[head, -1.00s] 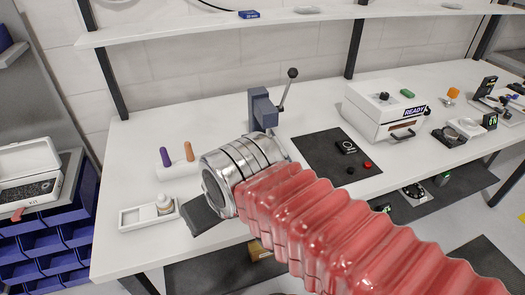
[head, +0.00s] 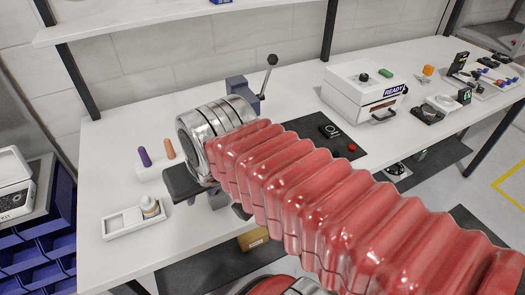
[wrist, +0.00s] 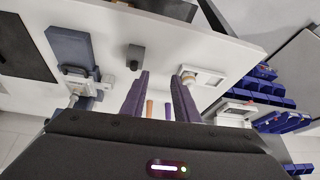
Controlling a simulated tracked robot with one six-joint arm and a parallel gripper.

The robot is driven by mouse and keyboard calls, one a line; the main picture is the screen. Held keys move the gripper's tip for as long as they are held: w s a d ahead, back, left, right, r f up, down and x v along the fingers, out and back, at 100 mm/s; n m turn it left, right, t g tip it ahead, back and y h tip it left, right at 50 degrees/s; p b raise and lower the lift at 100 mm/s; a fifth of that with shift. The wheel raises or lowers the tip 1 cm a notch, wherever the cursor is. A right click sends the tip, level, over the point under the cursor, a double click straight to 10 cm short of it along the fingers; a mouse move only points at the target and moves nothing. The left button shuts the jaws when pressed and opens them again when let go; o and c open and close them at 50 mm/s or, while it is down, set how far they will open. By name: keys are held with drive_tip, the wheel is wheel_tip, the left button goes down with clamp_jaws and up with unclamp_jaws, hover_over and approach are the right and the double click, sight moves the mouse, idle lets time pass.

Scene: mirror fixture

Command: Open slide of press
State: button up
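The blue-grey press (head: 240,88), with a lever ending in a dark ball, stands on the white bench behind my wrist in the head view. My arm hides its lower part. In the wrist view, a blue-grey plate and bracket (wrist: 72,48), apparently the press, lie left of my fingers, with a pale metal rod beside them. I cannot make out the slide clearly. My gripper (wrist: 161,76) has its two fingers apart, with no object held between them.
Orange (head: 169,149) and purple (head: 144,156) handles stand in a white holder left of my wrist. A white tray with a small bottle (head: 149,206) lies nearer the front edge. A dark mat (head: 310,127) and a white READY box (head: 350,92) are to the right.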

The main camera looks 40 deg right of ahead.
drive_tip(key=w+d+r+m+g, duration=0.1)
drive_tip(key=w+d+m, duration=0.2)
drive_tip(key=d+m, duration=0.6)
drive_tip(key=w+d+m+g, duration=0.2)
drive_tip(key=d+m, duration=0.8)
drive_tip(key=d, duration=0.6)
drive_tip(key=shift+w+r, duration=0.4)
drive_tip(key=shift+w, duration=0.25)
drive_tip(key=shift+f, duration=0.15)
drive_tip(key=x, duration=1.3)
drive_tip(key=shift+d+f, duration=0.2)
drive_tip(key=shift+f, duration=0.05)
drive_tip(key=shift+c, duration=0.3)
clamp_jaws()
